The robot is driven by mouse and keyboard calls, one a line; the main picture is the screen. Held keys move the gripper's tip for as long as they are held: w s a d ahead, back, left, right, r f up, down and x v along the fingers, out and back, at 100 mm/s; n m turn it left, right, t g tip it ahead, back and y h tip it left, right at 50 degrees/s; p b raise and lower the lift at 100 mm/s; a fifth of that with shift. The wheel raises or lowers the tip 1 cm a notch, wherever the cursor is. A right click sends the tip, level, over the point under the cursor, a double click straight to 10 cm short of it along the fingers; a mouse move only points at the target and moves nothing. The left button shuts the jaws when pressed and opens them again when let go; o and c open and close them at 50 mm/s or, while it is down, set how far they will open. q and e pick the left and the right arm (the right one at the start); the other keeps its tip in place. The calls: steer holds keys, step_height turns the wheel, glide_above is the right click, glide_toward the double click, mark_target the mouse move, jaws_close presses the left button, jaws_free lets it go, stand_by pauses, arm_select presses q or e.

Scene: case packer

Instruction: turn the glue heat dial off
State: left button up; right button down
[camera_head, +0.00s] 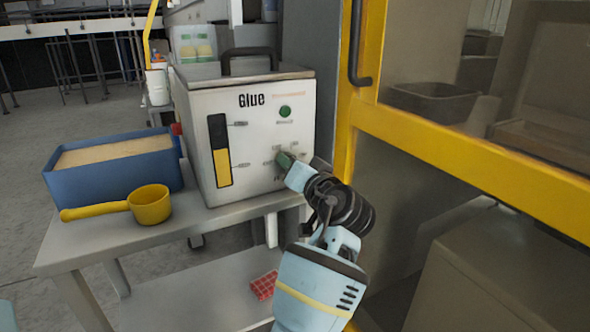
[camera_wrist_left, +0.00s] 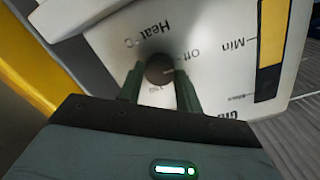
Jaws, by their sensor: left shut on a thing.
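The white glue machine (camera_head: 256,130) stands on the grey table, with "Glue" printed on its front. In the left wrist view its dark round heat dial (camera_wrist_left: 159,68) sits on the white panel near the upside-down words "Heat °C" and "Off". My left gripper (camera_wrist_left: 161,78) is shut on the dial, one green finger on each side. In the head view the left gripper (camera_head: 285,160) reaches the lower right of the machine's front and hides the dial. A faint light mark on the dial points roughly right in the wrist view; its exact setting is unclear. My right gripper is not in view.
A blue bin (camera_head: 115,178) of tan granules and a yellow scoop (camera_head: 150,205) stand on the table (camera_head: 190,225), left of the machine. A yellow-framed enclosure (camera_head: 450,150) stands close on the right. A green button (camera_head: 285,112) is above the dial.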

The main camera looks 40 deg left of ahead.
arm_select(q)
steer(key=shift+n, duration=0.3)
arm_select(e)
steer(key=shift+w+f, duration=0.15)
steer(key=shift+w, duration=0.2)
arm_select(q)
steer(key=o, duration=0.7)
steer(key=shift+o, duration=1.4)
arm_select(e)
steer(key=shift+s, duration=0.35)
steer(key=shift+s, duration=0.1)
